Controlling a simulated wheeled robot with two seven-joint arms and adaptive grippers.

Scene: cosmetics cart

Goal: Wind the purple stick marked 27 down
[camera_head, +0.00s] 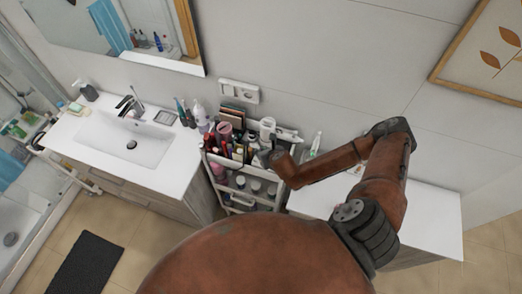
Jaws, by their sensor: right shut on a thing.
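The cosmetics cart (246,201) stands between the sink counter and a white counter, with many small tubes, bottles and sticks crowded on its top tier. My right gripper (265,155) is over the right part of that top tier, low among the items. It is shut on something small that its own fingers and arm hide. The purple stick marked 27 cannot be told apart at this size, and no number is readable. My left gripper is not in view.
A sink (125,138) with a tap is on the left counter, with bottles near its right end. A white counter (425,205) at the right holds a tube (316,143). A wall with a socket (239,91) rises close behind the cart. A dark mat (85,265) lies on the floor.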

